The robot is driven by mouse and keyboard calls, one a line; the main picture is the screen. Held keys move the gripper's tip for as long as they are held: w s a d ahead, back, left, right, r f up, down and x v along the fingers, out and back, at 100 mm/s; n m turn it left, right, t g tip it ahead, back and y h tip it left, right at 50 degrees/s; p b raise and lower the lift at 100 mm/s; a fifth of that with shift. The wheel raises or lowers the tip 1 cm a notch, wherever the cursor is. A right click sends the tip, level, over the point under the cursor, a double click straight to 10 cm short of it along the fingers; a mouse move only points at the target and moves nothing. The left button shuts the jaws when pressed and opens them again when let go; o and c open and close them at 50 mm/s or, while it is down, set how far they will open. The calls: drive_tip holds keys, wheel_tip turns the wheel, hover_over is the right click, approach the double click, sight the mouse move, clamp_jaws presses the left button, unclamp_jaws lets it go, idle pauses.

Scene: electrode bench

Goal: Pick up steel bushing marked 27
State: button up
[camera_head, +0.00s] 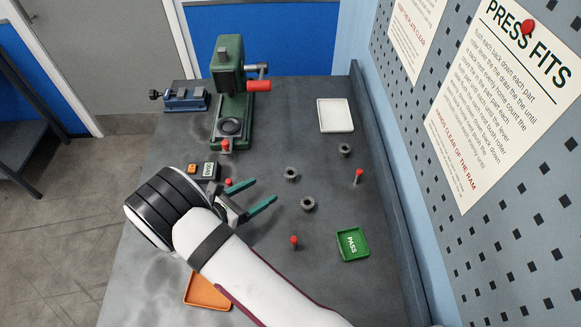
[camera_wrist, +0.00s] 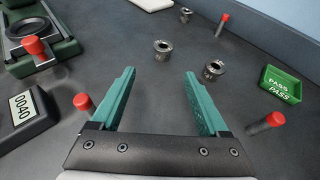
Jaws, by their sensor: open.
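Three steel bushings stand apart on the dark bench. One bushing (camera_head: 292,174) is just beyond my gripper's tips; it also shows in the wrist view (camera_wrist: 163,50). A second bushing (camera_head: 308,204) is nearer my right-hand finger, seen also in the wrist view (camera_wrist: 214,69). The third bushing (camera_head: 345,150) is farthest off, at the top of the wrist view (camera_wrist: 185,14). I cannot read a 27 on any of them. My gripper (camera_head: 265,190) has green fingers spread wide, with nothing between them in the wrist view (camera_wrist: 159,73).
Red-topped pins stand around: one (camera_head: 228,182) by my gripper, one (camera_head: 294,241) in front, one (camera_head: 358,175) at right. A green press (camera_head: 230,85), a counter reading 0040 (camera_wrist: 26,112), a white tray (camera_head: 336,115), a green PASS tray (camera_head: 352,244) and an orange tray (camera_head: 207,293) are also here.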

sight(287, 178)
drive_tip(key=x, duration=1)
drive_tip(key=shift+d+f, duration=0.1)
drive_tip(key=shift+d, duration=0.2)
clamp_jaws()
